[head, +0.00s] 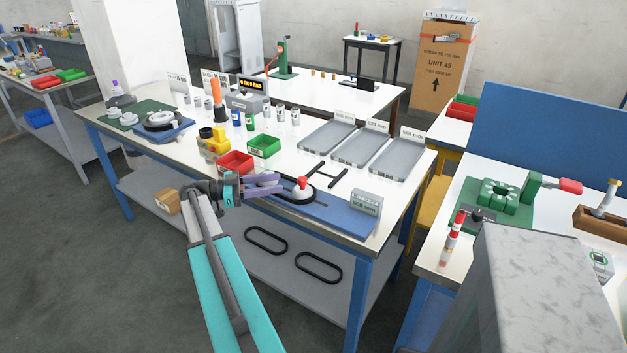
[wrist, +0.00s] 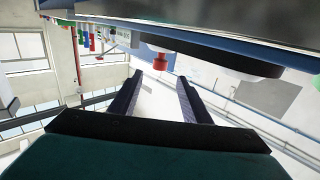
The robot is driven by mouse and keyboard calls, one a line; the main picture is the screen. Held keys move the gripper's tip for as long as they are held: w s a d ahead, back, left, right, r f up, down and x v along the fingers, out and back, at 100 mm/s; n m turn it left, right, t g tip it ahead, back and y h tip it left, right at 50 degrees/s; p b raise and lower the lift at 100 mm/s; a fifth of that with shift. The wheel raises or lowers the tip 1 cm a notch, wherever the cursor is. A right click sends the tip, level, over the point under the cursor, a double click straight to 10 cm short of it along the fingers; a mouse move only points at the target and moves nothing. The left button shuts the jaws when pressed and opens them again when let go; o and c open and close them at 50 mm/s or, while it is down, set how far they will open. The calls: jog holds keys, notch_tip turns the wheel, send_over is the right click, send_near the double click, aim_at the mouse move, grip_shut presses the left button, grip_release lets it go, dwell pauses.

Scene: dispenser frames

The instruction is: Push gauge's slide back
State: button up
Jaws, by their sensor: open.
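The gauge appears to be the device on a blue base (head: 335,213) along the front edge of the white table. It has a dark round plate, a white piece with a red knob (head: 302,183) on it, and a grey readout box at its right end. I cannot tell which part is the slide. My gripper (head: 278,185) is open and empty, just left of the red knob, its purple fingers pointing right. In the wrist view, the red knob (wrist: 153,65) shows beyond the open fingers (wrist: 158,97), under a tilted, seemingly inverted table. I cannot tell whether they touch.
A red bin (head: 235,163) and a green bin (head: 264,146) stand behind my gripper. A black H-shaped piece (head: 326,176) lies behind the gauge. Grey trays (head: 362,149) fill the table's right side. Black loops (head: 318,268) lie on the lower shelf.

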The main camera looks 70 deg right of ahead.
aim_at(308, 187)
jog(key=p+x, duration=0.3)
jog(key=x, duration=0.9)
jog(key=shift+p, duration=0.3)
jog(key=shift+x, duration=0.9)
grip_shut()
